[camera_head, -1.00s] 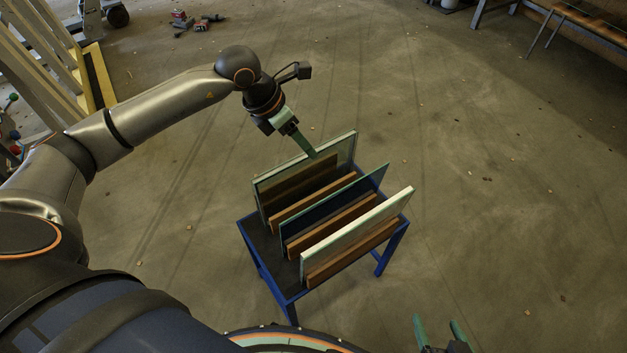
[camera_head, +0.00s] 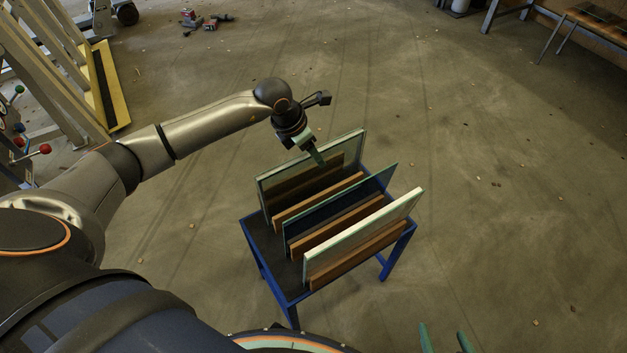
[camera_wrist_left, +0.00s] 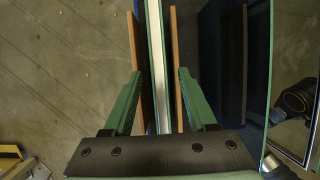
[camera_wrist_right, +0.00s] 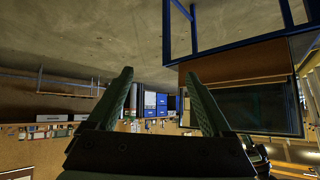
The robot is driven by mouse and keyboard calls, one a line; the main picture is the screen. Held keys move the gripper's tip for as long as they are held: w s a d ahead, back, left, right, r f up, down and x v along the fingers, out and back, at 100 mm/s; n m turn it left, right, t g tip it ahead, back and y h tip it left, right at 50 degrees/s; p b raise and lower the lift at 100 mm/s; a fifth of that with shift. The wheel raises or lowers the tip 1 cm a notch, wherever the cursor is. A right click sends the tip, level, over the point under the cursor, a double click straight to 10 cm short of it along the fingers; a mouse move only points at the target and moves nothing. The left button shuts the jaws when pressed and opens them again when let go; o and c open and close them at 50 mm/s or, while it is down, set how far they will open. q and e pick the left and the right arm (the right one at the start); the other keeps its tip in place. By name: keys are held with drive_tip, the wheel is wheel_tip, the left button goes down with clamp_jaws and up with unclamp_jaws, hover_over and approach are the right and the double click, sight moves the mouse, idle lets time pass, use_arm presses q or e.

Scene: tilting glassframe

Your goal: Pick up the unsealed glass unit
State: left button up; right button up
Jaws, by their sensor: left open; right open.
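Three upright glass pieces stand in the blue stand (camera_head: 256,262). The rearmost glass unit (camera_head: 300,180) has a pale strip between its panes, seen edge-on in the left wrist view (camera_wrist_left: 155,60); it looks like the unsealed one. My left gripper (camera_head: 318,156) is open at its top edge, with its fingers (camera_wrist_left: 158,100) on either side and apart from the glass. A thin dark pane (camera_head: 340,207) stands in the middle and a white-edged unit (camera_head: 365,235) in front. My right gripper (camera_head: 445,340) is open and empty, low at the bottom edge; its fingers also show in the right wrist view (camera_wrist_right: 160,100).
Wooden battens (camera_head: 318,203) separate the glass pieces, leaving narrow gaps. A pale frame rack with a yellow base (camera_head: 112,90) stands at the left. A bench (camera_head: 598,22) is at the far right. The floor right of the stand is clear.

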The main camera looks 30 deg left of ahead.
use_arm(q)
drive_tip(key=shift+w+d+f, duration=0.1)
drive_tip(key=shift+f, duration=0.2)
clamp_jaws()
idle(1.1)
drive_tip(key=shift+w+r, duration=0.15)
drive_tip(key=shift+r, duration=0.05)
